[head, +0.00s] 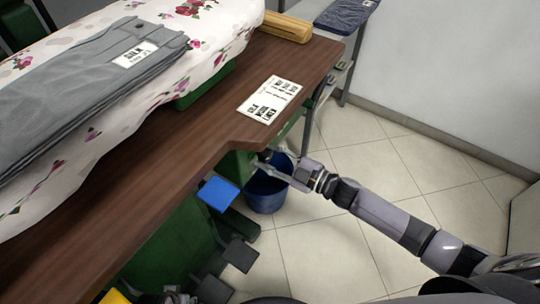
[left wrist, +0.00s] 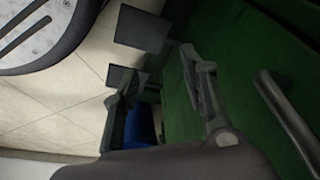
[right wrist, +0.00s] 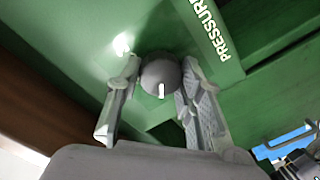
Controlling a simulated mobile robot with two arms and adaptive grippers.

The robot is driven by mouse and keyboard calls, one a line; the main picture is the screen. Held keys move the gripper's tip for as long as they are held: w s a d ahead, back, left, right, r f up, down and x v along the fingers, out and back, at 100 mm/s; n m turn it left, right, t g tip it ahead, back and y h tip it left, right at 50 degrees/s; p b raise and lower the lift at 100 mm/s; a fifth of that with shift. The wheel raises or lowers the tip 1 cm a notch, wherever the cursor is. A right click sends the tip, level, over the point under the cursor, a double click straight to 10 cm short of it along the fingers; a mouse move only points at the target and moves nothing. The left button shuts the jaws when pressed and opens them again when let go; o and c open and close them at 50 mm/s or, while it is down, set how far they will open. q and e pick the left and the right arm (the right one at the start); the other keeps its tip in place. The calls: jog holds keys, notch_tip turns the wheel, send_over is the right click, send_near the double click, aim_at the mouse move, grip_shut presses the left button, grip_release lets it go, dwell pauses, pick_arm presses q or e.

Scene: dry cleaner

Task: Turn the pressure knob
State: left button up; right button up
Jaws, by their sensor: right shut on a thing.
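The pressure knob (right wrist: 160,72) is a round dark grey dial with a white mark pointing toward the bottom of the right wrist view. It sits on a green panel beside a label (right wrist: 212,30) reading "PRESSURE". My right gripper (right wrist: 160,80) is shut on the knob, one finger on each side. In the head view my right gripper (head: 276,164) reaches under the table edge, and the knob cannot be made out there. My left gripper (left wrist: 165,72) is open and empty in front of green machine parts.
A dark blue bin (head: 266,192) stands below my right gripper. Tiled floor at right is clear.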

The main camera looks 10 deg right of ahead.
jog(key=shift+n, duration=0.6)
jog(key=o, duration=1.1)
jog(key=shift+o, duration=0.3)
jog(key=v, duration=1.2)
